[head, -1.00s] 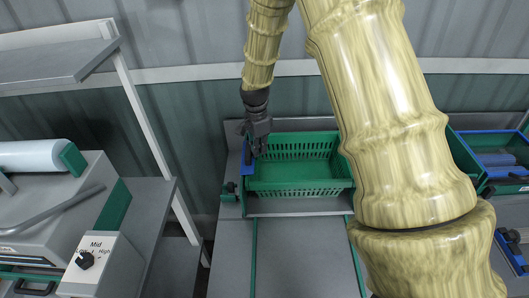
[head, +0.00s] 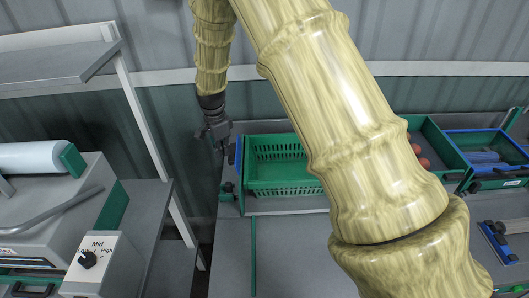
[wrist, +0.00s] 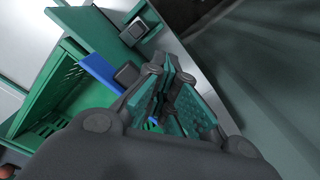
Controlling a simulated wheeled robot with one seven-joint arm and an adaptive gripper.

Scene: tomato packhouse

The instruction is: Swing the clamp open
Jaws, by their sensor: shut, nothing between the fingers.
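The clamp is a blue bar (head: 237,156) at the left end of the green crate (head: 285,191), with a small dark-knobbed green block (head: 228,190) at its front. In the wrist view the blue bar (wrist: 100,73) runs along the crate's end, with a dark square piece (wrist: 127,73) beside it. My gripper (head: 219,143) is shut and empty, just left of the bar at the bench's left edge. Its fingers (wrist: 170,88) are together in the wrist view. Whether they touch the bar, I cannot tell. The bar's far end is partly hidden.
My arm crosses the right of the head view. Behind it are a crate with red tomatoes (head: 422,162) and a blue-rimmed tray (head: 487,147). A wrapping machine with a dial (head: 88,259) and a shelf post (head: 150,140) stand left. The bench front (head: 285,250) is clear.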

